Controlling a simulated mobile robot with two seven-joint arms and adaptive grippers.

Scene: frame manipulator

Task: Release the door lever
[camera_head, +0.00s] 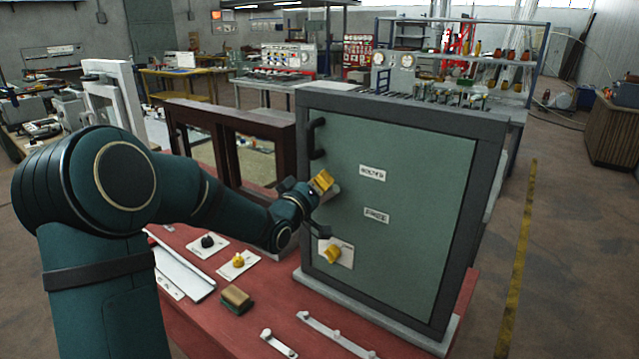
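A grey-green cabinet door (420,200) in a dark grey frame stands upright on the red table and looks shut. Two yellow levers sit near its left edge: an upper one (322,181) and a lower one (333,253) on a pale plate. A black handle (317,138) is above them. My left gripper (312,194) is at the door's left edge, right beside the upper yellow lever. The wrist hides part of that area, so I cannot tell whether the fingers touch or grip the lever. My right gripper is out of view.
The red table (260,325) carries a brown-topped block (236,299), small plates with a black knob (208,241) and a yellow knob (238,260), and pale rails (335,335) near the front. A dark wooden frame (230,125) stands left of the cabinet. Floor is free at right.

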